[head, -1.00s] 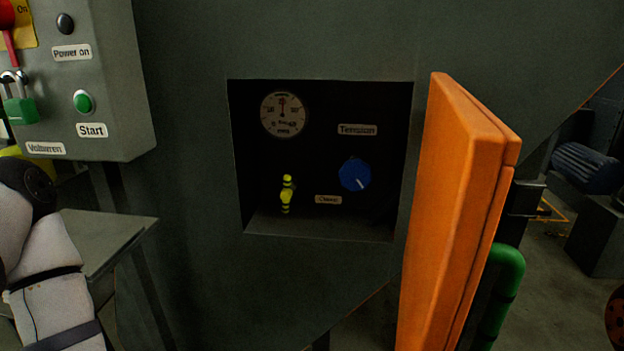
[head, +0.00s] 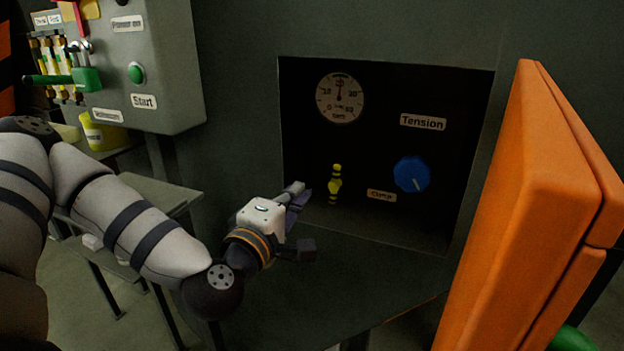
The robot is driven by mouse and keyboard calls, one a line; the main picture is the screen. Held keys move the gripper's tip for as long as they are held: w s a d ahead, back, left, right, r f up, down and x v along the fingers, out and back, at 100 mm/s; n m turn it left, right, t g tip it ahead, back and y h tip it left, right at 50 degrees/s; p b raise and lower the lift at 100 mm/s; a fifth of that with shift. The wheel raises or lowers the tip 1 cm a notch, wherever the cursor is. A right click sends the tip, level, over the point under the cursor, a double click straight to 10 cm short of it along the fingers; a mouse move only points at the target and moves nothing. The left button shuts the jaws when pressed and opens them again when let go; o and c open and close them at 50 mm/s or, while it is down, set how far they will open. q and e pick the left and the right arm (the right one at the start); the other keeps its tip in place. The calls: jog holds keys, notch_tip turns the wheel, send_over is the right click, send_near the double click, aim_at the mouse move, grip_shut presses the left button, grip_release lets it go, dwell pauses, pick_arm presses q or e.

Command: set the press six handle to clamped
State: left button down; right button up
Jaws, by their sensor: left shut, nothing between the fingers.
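A yellow and black banded handle (head: 335,185) stands upright inside a dark recess in the machine's grey front. A small label (head: 381,195), which seems to read "Clamp", sits just right of it. My left gripper (head: 306,222) is shut and empty. In the picture it is at the lower left edge of the recess, left of and below the handle, apart from it. My right gripper is not in view.
In the recess are a round gauge (head: 340,98) and a blue knob (head: 411,174) under a "Tension" label (head: 423,122). An orange door (head: 523,220) stands open at the right. A grey control box (head: 150,65) and a small table (head: 165,190) are at the left.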

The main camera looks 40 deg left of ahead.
aim_at(337, 182)
pick_arm(q)
jog(key=b+x, duration=0.2)
jog(key=x, duration=0.7)
jog(key=shift+w+f, duration=0.2)
jog(key=shift+w, duration=0.15)
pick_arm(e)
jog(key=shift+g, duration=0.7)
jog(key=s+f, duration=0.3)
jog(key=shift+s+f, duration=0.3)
pick_arm(q)
jog(key=shift+w, duration=0.1)
